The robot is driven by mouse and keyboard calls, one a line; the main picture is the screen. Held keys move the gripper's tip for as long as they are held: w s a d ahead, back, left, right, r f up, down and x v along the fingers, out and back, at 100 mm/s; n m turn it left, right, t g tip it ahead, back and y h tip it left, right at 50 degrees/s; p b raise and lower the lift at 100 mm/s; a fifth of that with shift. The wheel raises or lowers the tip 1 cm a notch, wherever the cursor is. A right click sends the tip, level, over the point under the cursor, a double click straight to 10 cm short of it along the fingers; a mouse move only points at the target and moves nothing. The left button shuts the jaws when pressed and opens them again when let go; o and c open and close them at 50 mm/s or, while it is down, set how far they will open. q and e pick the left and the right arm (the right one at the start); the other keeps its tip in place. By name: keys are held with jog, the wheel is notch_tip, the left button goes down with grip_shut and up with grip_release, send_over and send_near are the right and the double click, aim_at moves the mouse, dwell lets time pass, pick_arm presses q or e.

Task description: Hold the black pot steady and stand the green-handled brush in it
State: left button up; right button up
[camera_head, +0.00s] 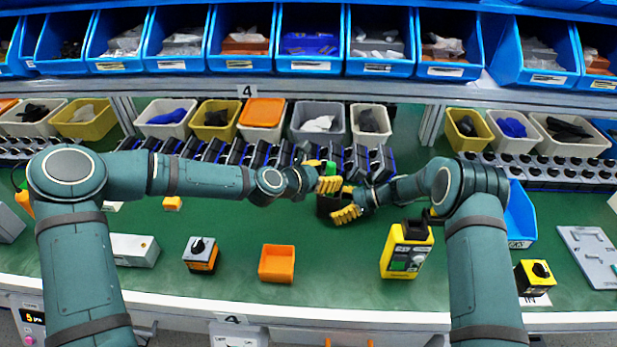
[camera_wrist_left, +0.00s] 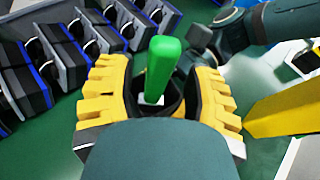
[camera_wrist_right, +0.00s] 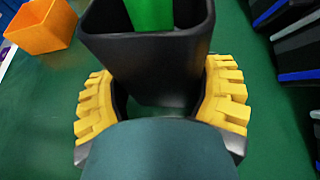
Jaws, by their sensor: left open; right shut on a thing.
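The black pot (camera_wrist_right: 150,70) stands upright on the green table, and my right gripper (camera_wrist_right: 162,108) is shut on its sides. The pot is small and partly hidden in the head view (camera_head: 327,205). The green-handled brush (camera_wrist_left: 161,68) stands in the pot with its green handle up; its lower part is hidden inside. My left gripper (camera_wrist_left: 158,100) is open, with its yellow fingers on both sides of the brush and apart from the handle. In the head view my left gripper (camera_head: 329,180) is just above my right gripper (camera_head: 347,202).
A row of black and blue units (camera_head: 255,153) stands close behind the pot. A yellow device (camera_head: 407,250) is to the right. An orange bin (camera_head: 277,264) and a rotary switch box (camera_head: 201,254) are in front. Green table around the orange bin is free.

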pick_arm(q)
jog(key=v, duration=1)
dwell(0.5)
pick_arm(e)
jog(key=o, duration=1.2)
jog(key=shift+c, duration=0.2)
